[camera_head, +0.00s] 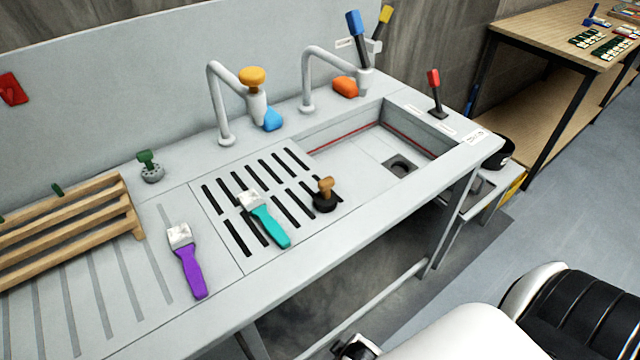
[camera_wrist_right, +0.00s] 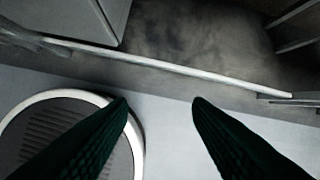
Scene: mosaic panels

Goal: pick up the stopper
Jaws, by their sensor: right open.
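The stopper (camera_head: 325,195) is a black round plug with a brown wooden knob. It stands on the slotted drain plate (camera_head: 232,225), at the plate's right end beside the sink basin (camera_head: 358,160). My right gripper (camera_wrist_right: 160,104) is open and empty in the right wrist view, its two dark green fingers apart above the floor. The stopper does not show in that view. In the head view, part of my right arm shows at the bottom, low in front of the sink unit and away from the stopper. My left gripper is not in view.
A teal-handled brush (camera_head: 267,220) lies just left of the stopper, and a purple-handled one (camera_head: 187,262) further left. Two taps stand behind, the left one (camera_head: 220,105) with an orange knob. A wooden rack (camera_head: 75,225) is at the left. The basin has a dark drain hole (camera_head: 400,166).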

